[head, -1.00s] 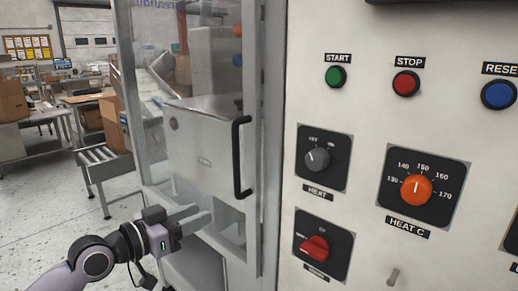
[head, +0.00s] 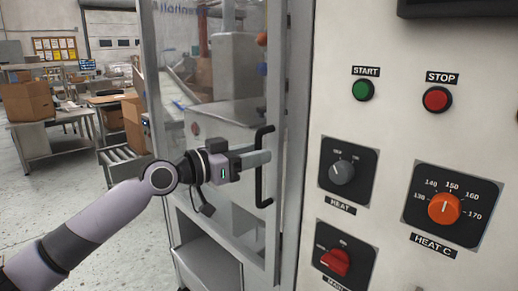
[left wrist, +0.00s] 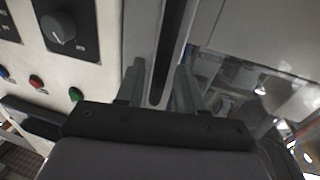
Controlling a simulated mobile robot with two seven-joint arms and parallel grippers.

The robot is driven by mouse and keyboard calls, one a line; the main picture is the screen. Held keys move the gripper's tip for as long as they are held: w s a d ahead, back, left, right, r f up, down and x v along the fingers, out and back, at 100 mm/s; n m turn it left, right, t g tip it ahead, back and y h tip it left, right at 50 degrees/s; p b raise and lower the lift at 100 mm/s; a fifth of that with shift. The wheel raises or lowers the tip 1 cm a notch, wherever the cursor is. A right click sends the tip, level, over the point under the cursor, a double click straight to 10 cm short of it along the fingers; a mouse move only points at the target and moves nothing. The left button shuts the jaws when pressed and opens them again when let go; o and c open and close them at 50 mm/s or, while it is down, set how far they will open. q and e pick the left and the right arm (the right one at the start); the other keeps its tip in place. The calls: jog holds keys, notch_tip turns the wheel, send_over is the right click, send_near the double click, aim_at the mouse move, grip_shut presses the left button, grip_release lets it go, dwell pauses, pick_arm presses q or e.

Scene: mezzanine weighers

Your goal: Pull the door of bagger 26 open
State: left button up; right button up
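The bagger door is a clear panel in a grey metal frame (head: 273,228). It looks shut, beside the control panel. Its black upright bar handle (head: 259,187) is on the right side of the door. My left gripper (head: 256,159) reaches the handle at mid-height from the left. In the left wrist view the dark handle bar (left wrist: 173,45) runs between the two fingers of my left gripper (left wrist: 160,82), which are apart. I see no clear contact between fingers and bar. My right gripper is out of view.
The control panel (head: 395,130) at right carries a green start button (head: 362,90), a red stop button (head: 437,99), a heat knob (head: 342,173), an orange dial (head: 445,208) and a red switch (head: 335,262). Tables with boxes (head: 28,101) and open floor are at left.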

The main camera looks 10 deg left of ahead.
pick_arm(q)
jog(key=shift+w+d, duration=0.5)
jog(key=shift+w, duration=0.05)
grip_shut()
jog(key=shift+s, duration=0.1)
